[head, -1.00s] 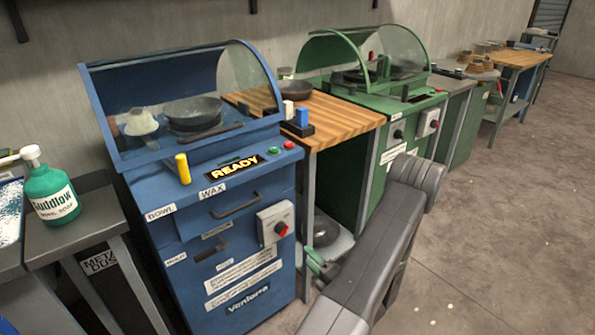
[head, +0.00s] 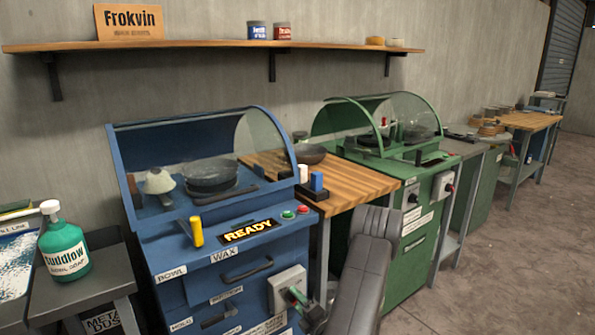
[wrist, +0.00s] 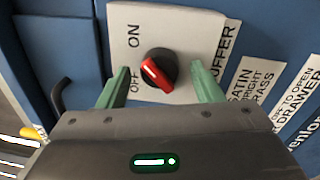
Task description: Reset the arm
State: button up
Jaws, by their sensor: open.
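My gripper (wrist: 160,85) is open in the wrist view, with its two green fingers spread either side of a red rotary knob (wrist: 152,72). The knob sits on a white switch plate (wrist: 185,30) marked ON and OFF on the blue machine. I cannot tell whether the fingers touch the plate. In the head view my gripper (head: 300,303) is at the lower middle, in front of the switch plate (head: 287,280) and partly hidden by my arm. Nothing is held.
The blue machine (head: 205,255) has a clear hood, a bowl (head: 210,177) inside and a READY sign (head: 248,231). A wooden worktop (head: 350,182) and a green machine (head: 405,265) stand to its right. A green soap bottle (head: 64,245) stands at left. Floor is free at right.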

jog(key=v, duration=1.4)
jog(key=w+a+n+b, duration=0.3)
jog(key=w+a+n, duration=0.1)
jog(key=n, duration=0.5)
jog(key=w+a+r+n+g+b, duration=0.1)
jog(key=w+a+n+b, duration=0.3)
jog(key=w+n, duration=0.3)
jog(key=shift+w+n+y, duration=0.2)
jog(key=shift+n+y, duration=0.1)
jog(key=shift+n, duration=1.1)
